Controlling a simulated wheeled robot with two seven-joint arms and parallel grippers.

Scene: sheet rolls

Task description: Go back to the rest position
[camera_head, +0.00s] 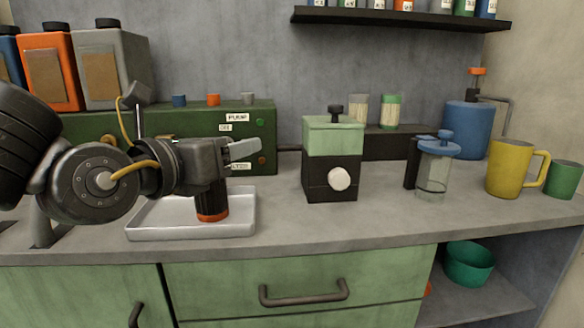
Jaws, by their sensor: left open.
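My left arm comes in from the left, and its gripper (243,155) is open over the right part of the metal tray (150,233). Its light grey fingers point to the right and look empty. A dark cylinder with an orange lower band (212,205) stands upright in the tray just below the gripper. The gripper hides its top, so I cannot tell whether they touch. My right gripper is not in view.
Behind the arm is a green machine box (264,140) with labels. To the right stand a green-black grinder (332,178), a glass press (433,175), a yellow mug (508,170) and a green cup (563,180). A shelf (400,18) hangs above. The front counter strip is clear.

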